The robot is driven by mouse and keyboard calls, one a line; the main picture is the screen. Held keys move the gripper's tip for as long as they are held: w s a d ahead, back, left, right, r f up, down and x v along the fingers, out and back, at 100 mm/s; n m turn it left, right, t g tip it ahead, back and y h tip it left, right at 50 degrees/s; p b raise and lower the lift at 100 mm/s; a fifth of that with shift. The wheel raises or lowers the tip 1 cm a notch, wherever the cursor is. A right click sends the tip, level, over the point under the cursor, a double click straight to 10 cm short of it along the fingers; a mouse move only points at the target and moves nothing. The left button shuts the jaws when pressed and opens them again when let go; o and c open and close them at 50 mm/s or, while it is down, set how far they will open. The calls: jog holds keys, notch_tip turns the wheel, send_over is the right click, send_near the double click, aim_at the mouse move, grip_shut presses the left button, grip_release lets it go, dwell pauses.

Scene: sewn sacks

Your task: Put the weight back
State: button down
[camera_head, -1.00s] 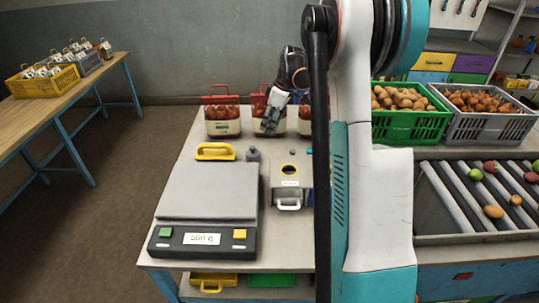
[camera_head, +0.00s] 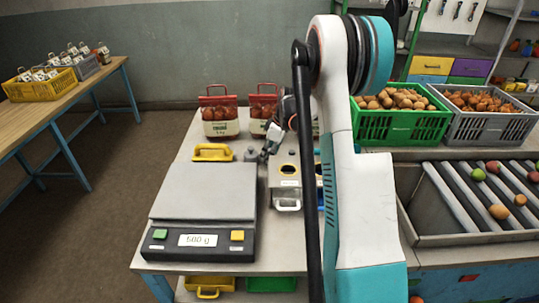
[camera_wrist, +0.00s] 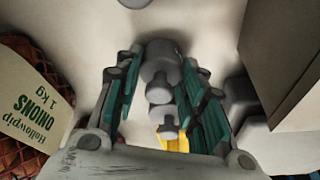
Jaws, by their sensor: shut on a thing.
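My gripper (camera_head: 267,152) is low over the table behind the scale. In the wrist view its teal-padded fingers (camera_wrist: 166,80) flank a grey knobbed weight (camera_wrist: 160,62) and are shut on it. Another grey knobbed weight (camera_wrist: 163,122) shows just below it in that picture. In the head view a grey weight (camera_head: 252,155) stands beside the yellow handle. The scale (camera_head: 203,192) has a bare-looking pan and its display reads 500 g. Whether the held weight touches the table is unclear.
Onion sacks (camera_head: 220,116) stand at the table's back; one (camera_wrist: 28,105) is close left of my gripper. Green (camera_head: 400,125) and grey crates are farther right.

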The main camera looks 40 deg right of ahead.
jog(key=shift+r, duration=0.1)
jog(key=c, duration=1)
grip_release()
jog(key=shift+c, duration=0.2)
jog(key=p+v, duration=0.3)
jog(key=v, duration=0.9)
jog(key=shift+a, duration=0.1)
